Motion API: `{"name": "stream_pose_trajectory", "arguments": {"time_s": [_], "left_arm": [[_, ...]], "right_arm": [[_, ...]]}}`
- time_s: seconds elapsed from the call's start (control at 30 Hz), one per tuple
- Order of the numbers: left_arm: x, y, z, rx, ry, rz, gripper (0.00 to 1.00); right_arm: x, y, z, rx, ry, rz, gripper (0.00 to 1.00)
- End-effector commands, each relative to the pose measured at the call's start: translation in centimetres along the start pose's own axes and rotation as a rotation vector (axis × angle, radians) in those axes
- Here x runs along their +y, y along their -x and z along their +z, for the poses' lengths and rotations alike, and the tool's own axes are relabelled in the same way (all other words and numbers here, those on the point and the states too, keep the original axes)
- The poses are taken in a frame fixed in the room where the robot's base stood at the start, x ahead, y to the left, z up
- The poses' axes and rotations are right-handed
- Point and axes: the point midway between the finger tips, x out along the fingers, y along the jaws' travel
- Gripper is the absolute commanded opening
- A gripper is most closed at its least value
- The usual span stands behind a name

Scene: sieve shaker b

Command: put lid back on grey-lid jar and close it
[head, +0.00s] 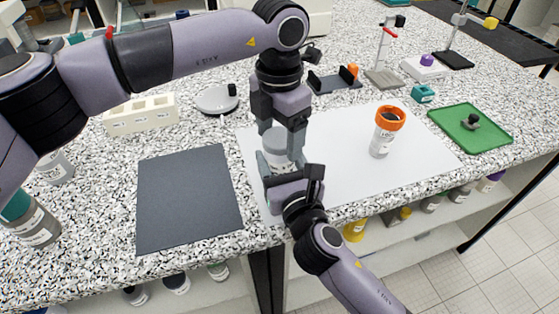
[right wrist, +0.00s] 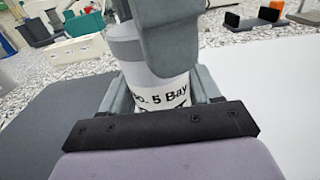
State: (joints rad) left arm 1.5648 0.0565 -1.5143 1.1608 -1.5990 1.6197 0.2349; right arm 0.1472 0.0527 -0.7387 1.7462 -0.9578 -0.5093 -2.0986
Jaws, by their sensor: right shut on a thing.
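The grey-lid jar (head: 279,161) stands upright at the left part of the white mat. My right gripper (head: 282,180) is shut on the jar's lower body from the front. The grey lid (head: 274,139) is at the jar's top. My left gripper (head: 281,136) points straight down over the jar with its fingers beside the lid. Whether those fingers press on the lid, and whether the lid is fully seated, I cannot tell. My left gripper hides part of the jar's top in the right wrist view.
A jar with an orange top (head: 381,143) stands on the white mat (head: 340,150) to the right. A dark mat (head: 188,200) lies at left. A green tray (head: 450,122) is at far right. A white block with wells (head: 140,117) and a scale-like dish (head: 214,101) stand behind.

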Motion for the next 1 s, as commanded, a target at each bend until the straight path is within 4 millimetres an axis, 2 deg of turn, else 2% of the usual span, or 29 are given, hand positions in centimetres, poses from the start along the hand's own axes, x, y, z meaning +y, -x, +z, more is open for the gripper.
{"name": "stream_pose_trajectory", "arguments": {"time_s": [0.33, 0.47, 0.8, 1.0], "left_arm": [[0.0, 0.1, 0.0, -0.001, 0.000, 0.000, 0.94], [0.0, 1.1, 0.1, -0.003, 0.000, 0.001, 0.94], [0.0, 8.0, 0.1, -0.004, 0.000, 0.002, 0.94], [0.0, 11.0, 0.1, -0.002, 0.000, 0.001, 0.94]], "right_arm": [[0.0, 0.0, 0.0, 0.001, 0.000, 0.000, 0.00], [0.0, 0.0, 0.0, 0.001, 0.000, 0.000, 0.00], [0.0, 0.0, -0.1, 0.001, 0.000, 0.000, 0.00], [0.0, 0.0, -0.1, 0.001, 0.000, 0.000, 0.00]]}}
